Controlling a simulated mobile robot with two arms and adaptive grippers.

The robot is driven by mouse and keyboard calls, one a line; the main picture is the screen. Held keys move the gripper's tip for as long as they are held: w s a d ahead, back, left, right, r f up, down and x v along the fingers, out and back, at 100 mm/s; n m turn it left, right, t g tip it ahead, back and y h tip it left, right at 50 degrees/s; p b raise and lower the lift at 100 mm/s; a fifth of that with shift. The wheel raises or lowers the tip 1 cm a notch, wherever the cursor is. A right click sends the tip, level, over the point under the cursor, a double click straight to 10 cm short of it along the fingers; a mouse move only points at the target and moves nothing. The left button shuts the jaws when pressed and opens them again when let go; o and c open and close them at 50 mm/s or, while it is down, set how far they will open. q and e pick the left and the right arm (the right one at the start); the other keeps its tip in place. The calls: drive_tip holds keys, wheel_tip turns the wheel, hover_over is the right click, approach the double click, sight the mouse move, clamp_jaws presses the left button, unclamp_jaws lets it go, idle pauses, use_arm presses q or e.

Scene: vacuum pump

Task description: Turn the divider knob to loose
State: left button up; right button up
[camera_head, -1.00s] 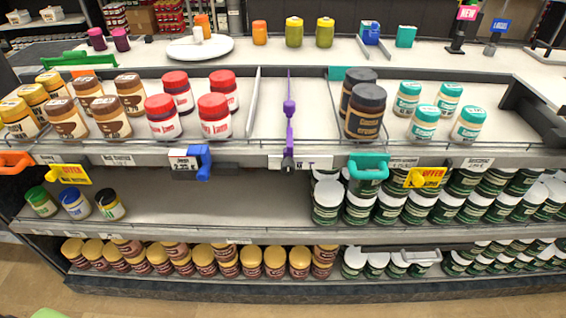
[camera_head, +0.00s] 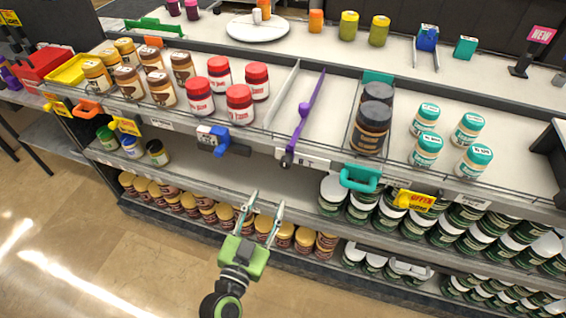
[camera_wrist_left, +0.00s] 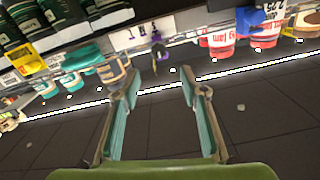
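The purple divider (camera_head: 310,98) runs front to back on the top shelf, between the red-lidded jars and the dark jars. Its front end, with the purple and grey knob (camera_head: 288,157), sits at the shelf's front rail beside a price label. The knob also shows small in the left wrist view (camera_wrist_left: 158,50), beyond and between the fingertips. My left gripper (camera_head: 267,200) is open and empty, in front of the shelf, below and slightly left of the knob, apart from it. It shows open in the left wrist view too (camera_wrist_left: 160,76). The knob's exact setting is too small to tell. My right gripper is not in view.
A blue clip (camera_head: 219,141) on the rail is left of the knob; a teal handle (camera_head: 361,178) and yellow offer tag (camera_head: 415,199) are right. Red-lidded jars (camera_head: 240,104) and dark jars (camera_head: 370,128) flank the divider. Open floor lies in front of the shelf.

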sight(284, 167)
use_arm(q)
drive_tip(key=p+x, duration=0.1)
drive_tip(key=x, duration=1.1)
drive_tip(key=shift+w+d+f+p, duration=0.15)
drive_tip(key=shift+w+d+p, duration=0.1)
drive_tip(key=shift+w+p, duration=0.1)
drive_tip(key=shift+w, duration=0.15)
drive_tip(key=c, duration=1.1)
drive_tip(key=shift+c, duration=0.2)
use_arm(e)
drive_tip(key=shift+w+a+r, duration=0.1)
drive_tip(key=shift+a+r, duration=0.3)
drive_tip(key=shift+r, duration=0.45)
